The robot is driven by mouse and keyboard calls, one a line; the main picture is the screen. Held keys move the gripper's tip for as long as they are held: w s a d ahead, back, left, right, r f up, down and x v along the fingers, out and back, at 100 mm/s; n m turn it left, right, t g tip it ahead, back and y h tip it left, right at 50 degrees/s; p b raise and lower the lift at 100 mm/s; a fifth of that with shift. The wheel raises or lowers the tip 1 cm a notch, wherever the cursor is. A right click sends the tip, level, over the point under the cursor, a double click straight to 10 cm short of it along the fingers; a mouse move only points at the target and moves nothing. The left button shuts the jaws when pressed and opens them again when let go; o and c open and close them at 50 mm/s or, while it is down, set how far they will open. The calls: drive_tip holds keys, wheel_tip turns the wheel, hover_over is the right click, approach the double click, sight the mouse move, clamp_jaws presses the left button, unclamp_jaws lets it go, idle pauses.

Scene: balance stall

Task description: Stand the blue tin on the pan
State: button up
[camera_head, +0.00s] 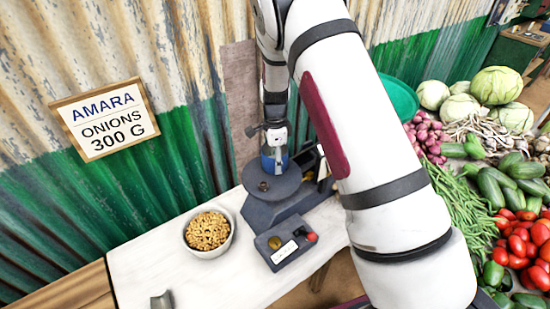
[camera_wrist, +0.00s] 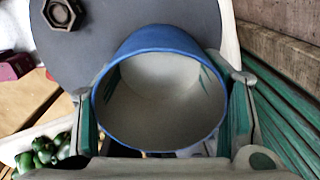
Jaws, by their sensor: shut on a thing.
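The blue tin (camera_head: 273,164) is upright in my gripper (camera_head: 273,142), at the back part of the dark round pan (camera_head: 287,182) of the scale. In the wrist view the tin (camera_wrist: 160,95) shows its open top, blue rim and pale, empty inside. My gripper (camera_wrist: 155,85) is shut on it, one finger on each side. The pan (camera_wrist: 110,35) shows beyond the tin. I cannot tell whether the tin's base touches the pan. A dark hexagonal nut-like piece (camera_head: 264,186) lies on the pan; it also shows in the wrist view (camera_wrist: 62,14).
A bowl of brown pieces (camera_head: 208,232) stands on the white table (camera_head: 215,285), left of the scale. A dark box with a white label (camera_head: 285,246) is in front of the scale. A sign (camera_head: 105,120) reads "AMARA ONIONS 300 G". Vegetables (camera_head: 500,180) fill the right.

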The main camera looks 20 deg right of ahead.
drive_tip(key=shift+f, duration=0.2)
drive_tip(key=o, duration=1.2)
drive_tip(key=shift+c, duration=0.2)
drive_tip(key=shift+r, duration=0.1)
